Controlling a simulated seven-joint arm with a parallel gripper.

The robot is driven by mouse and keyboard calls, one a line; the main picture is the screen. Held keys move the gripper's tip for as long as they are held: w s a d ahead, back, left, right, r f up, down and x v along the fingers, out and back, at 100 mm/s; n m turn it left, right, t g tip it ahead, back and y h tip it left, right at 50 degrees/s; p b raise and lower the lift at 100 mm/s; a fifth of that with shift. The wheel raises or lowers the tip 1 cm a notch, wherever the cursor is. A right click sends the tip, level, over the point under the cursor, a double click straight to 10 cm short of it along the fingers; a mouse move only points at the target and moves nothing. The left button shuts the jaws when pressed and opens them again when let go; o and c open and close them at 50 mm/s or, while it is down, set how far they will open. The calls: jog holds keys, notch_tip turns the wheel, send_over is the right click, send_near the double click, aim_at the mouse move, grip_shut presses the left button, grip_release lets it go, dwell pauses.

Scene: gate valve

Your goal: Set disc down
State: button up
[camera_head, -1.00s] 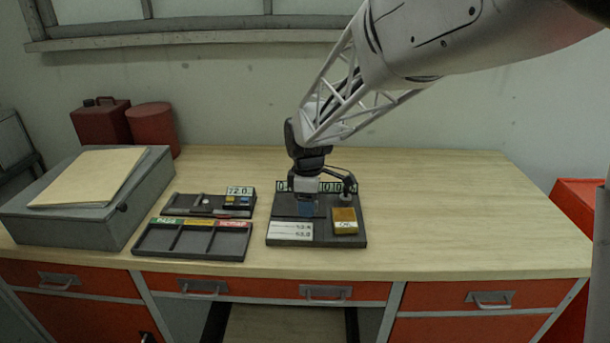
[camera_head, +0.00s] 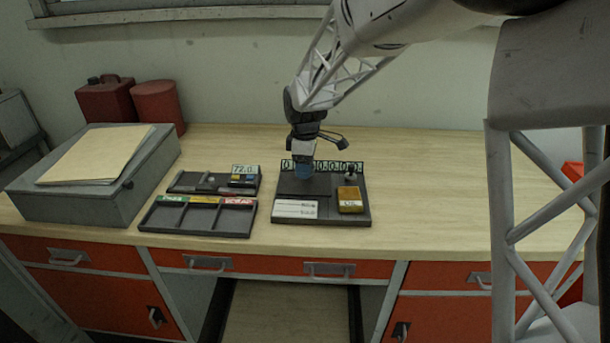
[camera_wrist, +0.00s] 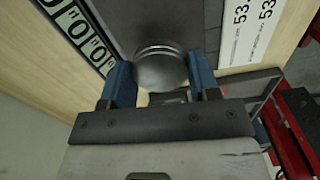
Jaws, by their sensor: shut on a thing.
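My gripper (camera_head: 304,170) is above the back left part of the dark measuring stand (camera_head: 325,212). In the wrist view its two blue fingers (camera_wrist: 160,85) are shut on a round grey metal disc (camera_wrist: 160,67), one finger on each side. The disc is hidden by the fingers in the head view. The stand carries a number display (camera_head: 335,167) at its back, a white card with figures (camera_head: 296,209) and a yellow block (camera_head: 350,200). I cannot tell how far the disc is above the stand's surface.
Left of the stand lies a dark sorting tray (camera_head: 198,217) with green, yellow and red labels. Behind it is a smaller dark tray (camera_head: 190,184) with a 72.0 display (camera_head: 244,170). A grey case (camera_head: 85,200) stands farther left. The table right of the stand is clear.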

aim_at(305, 183)
jog(key=shift+f, duration=1.7)
jog(key=shift+f, duration=0.2)
jog(key=o, duration=1.2)
jog(key=shift+r, duration=0.15)
notch_tip(305, 183, up, 12)
